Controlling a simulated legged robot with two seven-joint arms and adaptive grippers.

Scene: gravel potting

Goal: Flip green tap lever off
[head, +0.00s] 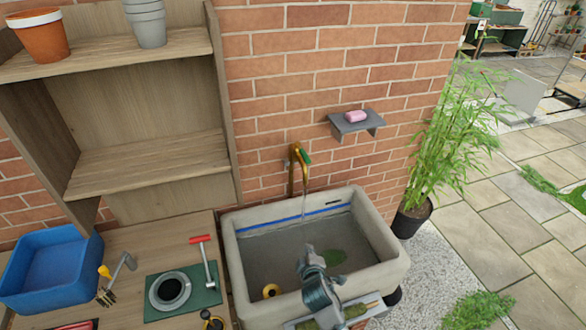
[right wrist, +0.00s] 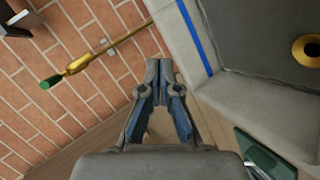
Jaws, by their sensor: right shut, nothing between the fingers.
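The brass tap (head: 292,173) stands against the brick wall behind the sink, with its green lever (head: 305,157) at the top right. A thin stream runs down from its spout into the sink (head: 381,228). In the right wrist view the tap (right wrist: 100,53) lies left of my fingers, with the green lever (right wrist: 50,82) at its far left end. My right gripper (head: 309,252) is over the sink, below and in front of the tap. Its fingers (right wrist: 159,66) are shut and empty, apart from the lever. My left gripper is not in view.
A grey wall shelf (head: 350,125) with pink soap (head: 356,116) is right of the tap. A wooden shelf unit (head: 225,100) stands left. The bench holds a blue tub (head: 45,290) and a green mat (head: 155,312). A brass drain (head: 271,290) is in the sink.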

